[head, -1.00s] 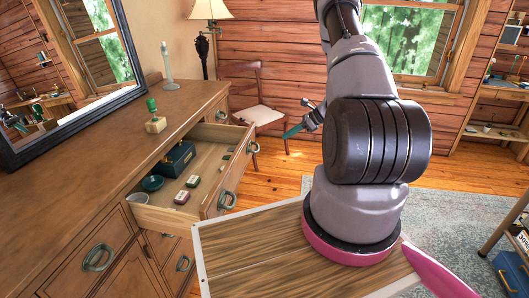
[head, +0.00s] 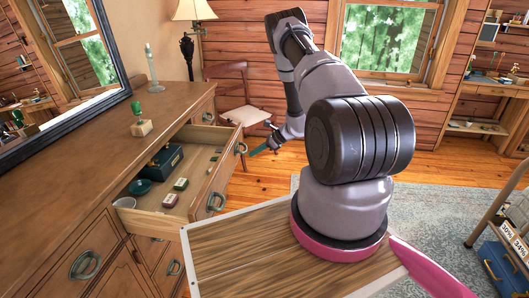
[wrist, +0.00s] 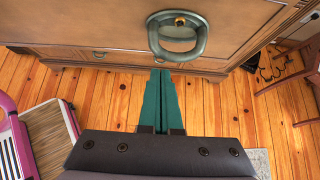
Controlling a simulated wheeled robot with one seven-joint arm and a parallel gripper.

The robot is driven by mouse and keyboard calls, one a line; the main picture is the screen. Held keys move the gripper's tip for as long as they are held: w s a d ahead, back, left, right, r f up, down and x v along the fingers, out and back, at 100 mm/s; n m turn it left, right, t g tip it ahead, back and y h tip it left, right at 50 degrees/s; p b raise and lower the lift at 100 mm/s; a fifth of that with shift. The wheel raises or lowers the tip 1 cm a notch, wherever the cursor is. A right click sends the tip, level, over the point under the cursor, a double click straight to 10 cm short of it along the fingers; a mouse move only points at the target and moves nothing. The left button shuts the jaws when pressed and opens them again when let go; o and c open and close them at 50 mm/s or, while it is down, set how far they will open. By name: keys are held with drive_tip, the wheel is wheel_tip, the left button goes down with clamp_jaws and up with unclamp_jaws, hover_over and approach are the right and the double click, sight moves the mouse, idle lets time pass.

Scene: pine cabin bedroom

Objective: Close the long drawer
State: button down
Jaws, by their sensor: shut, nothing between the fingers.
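The long drawer (head: 222,180) of the wooden dresser is pulled out, its contents showing in the head view. Its front has two ring handles, one near (head: 216,201) and one farther along (head: 240,148). In the wrist view, the wooden front (wrist: 100,30) spans the top, with one ring handle (wrist: 178,52) near the middle. My gripper (head: 262,149) is in front of the drawer's far end, to the right of the far handle. Its teal fingers (wrist: 163,75) are together and empty, just below the handle in the wrist view. I cannot tell whether they touch the drawer.
The drawer holds a dark blue box (head: 161,163), a teal bowl (head: 140,187) and small boxes (head: 180,184). A green-handled stamp (head: 141,128) and a candlestick (head: 151,70) stand on the dresser. A chair (head: 245,115) stands behind my gripper.

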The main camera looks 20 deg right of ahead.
drive_tip(key=shift+w+a+r, duration=0.15)
drive_tip(key=shift+w+a, duration=0.15)
drive_tip(key=shift+a, duration=0.2)
